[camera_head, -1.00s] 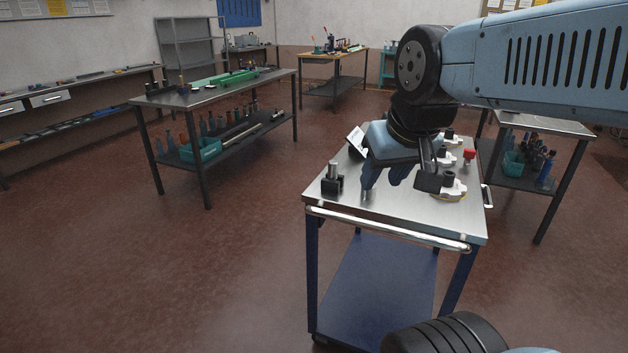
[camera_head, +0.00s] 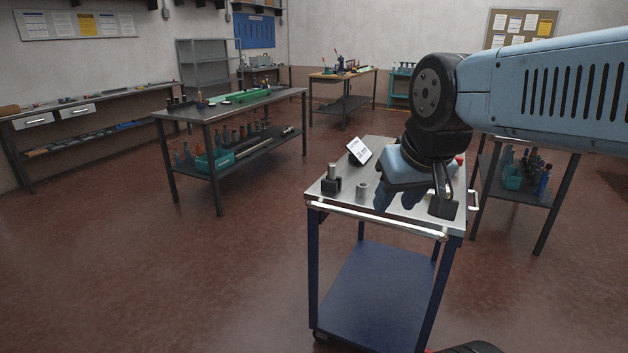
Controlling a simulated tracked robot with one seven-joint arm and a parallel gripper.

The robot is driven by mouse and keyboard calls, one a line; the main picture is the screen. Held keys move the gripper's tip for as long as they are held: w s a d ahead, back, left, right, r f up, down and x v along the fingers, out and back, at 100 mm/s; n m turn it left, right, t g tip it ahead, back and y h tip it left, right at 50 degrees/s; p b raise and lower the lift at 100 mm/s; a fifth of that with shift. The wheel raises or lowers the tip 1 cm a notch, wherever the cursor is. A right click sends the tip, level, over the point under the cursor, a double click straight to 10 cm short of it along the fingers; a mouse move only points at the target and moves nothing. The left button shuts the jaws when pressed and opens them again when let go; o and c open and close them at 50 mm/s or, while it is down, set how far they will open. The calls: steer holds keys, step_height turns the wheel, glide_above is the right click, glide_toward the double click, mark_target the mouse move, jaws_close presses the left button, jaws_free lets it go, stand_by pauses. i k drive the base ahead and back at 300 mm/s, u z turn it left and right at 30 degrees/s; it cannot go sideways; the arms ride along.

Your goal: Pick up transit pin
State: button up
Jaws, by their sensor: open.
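I cannot tell for sure which part is the transit pin. A metal pin stands upright in a black block (camera_head: 331,186) at the cart's left front. A short grey cylinder (camera_head: 362,190) stands just left of my fingers, apart from them. A red part (camera_head: 459,158) shows only partly behind my wrist at the right. My gripper and wrist hide much of the cart's right side.
A tilted white card (camera_head: 359,150) stands at the cart's back left. A rail (camera_head: 375,220) runs along its front edge. A workbench (camera_head: 230,105) stands at the left and another table (camera_head: 530,172) at the right. The floor left of the cart is clear.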

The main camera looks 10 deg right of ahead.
mark_target(331, 167)
steer(key=z, duration=0.15)
steer(key=i, duration=0.9)
steer(key=u, duration=0.1)
